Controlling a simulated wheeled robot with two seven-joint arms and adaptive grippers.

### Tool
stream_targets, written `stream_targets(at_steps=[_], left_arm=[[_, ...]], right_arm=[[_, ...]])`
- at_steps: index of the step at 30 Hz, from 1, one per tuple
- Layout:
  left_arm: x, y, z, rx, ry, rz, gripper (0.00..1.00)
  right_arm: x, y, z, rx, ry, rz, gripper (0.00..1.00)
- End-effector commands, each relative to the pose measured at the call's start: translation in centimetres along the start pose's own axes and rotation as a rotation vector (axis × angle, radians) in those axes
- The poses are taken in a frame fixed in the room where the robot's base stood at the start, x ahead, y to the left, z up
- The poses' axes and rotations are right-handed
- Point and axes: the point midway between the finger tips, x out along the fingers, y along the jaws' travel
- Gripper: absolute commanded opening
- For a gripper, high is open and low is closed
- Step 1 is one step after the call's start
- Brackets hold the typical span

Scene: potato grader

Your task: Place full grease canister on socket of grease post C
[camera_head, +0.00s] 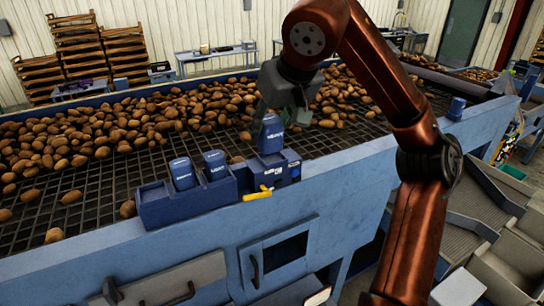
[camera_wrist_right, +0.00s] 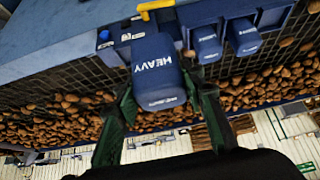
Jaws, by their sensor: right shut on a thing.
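My right gripper (camera_head: 284,112) is shut on a blue canister (camera_head: 270,134) marked HEAVY. The canister is roughly upright, its lower end at the top of a blue post (camera_head: 272,172) with a yellow lever (camera_head: 257,194). I cannot tell whether it is fully seated in the socket. In the right wrist view the canister (camera_wrist_right: 158,75) lies between the fingers of the right gripper (camera_wrist_right: 160,112), with the post (camera_wrist_right: 118,38) beyond it. No letter on the post is readable. My left gripper is not in view.
A blue rack (camera_head: 190,206) left of the post holds two more blue canisters (camera_head: 182,173) (camera_head: 215,164). Potatoes (camera_head: 120,118) cover the grid of the grader behind. A small blue canister-like thing (camera_head: 456,108) stands on the rim at right. A cabinet handle (camera_head: 253,270) sticks out below.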

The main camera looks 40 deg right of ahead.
Motion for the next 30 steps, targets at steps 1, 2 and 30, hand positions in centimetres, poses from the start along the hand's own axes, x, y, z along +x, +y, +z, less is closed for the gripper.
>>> stream_targets(at_steps=[1,2,30], left_arm=[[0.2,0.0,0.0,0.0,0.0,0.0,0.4],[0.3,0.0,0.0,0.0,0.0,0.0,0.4],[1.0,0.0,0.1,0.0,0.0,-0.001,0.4]], right_arm=[[0.4,0.4,-0.1,0.002,-0.001,0.002,0.06],[0.8,0.7,-0.2,0.002,-0.002,0.002,0.06],[15.2,7.0,-4.8,0.002,-0.002,0.003,0.06]])
